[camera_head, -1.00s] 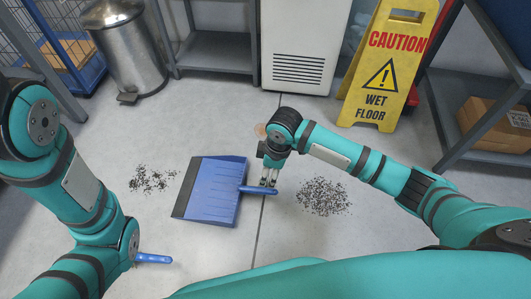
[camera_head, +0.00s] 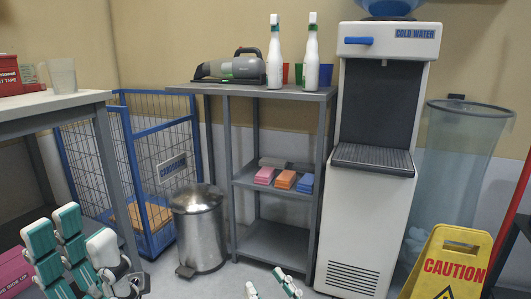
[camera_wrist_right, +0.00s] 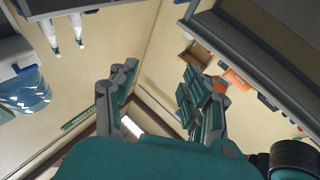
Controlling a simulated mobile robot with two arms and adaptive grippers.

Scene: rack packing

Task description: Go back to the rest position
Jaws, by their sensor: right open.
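My left gripper (camera_head: 84,232) is at the lower left of the head view, with its teal fingers pointing up and spread apart. Nothing shows between its fingertips. My right gripper (camera_head: 268,286) shows only its fingertips at the bottom edge of the head view. In the right wrist view the right gripper (camera_wrist_right: 157,82) is open, with nothing between its fingers. The dustpan and the dark debris on the floor are out of view in both current pictures.
A steel bin (camera_head: 200,230) stands beside a blue wire cage (camera_head: 150,245). A grey shelf (camera_head: 262,185), a water cooler (camera_head: 365,225) and a yellow caution sign (camera_head: 440,275) stand ahead. A table (camera_head: 75,98) is at the left.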

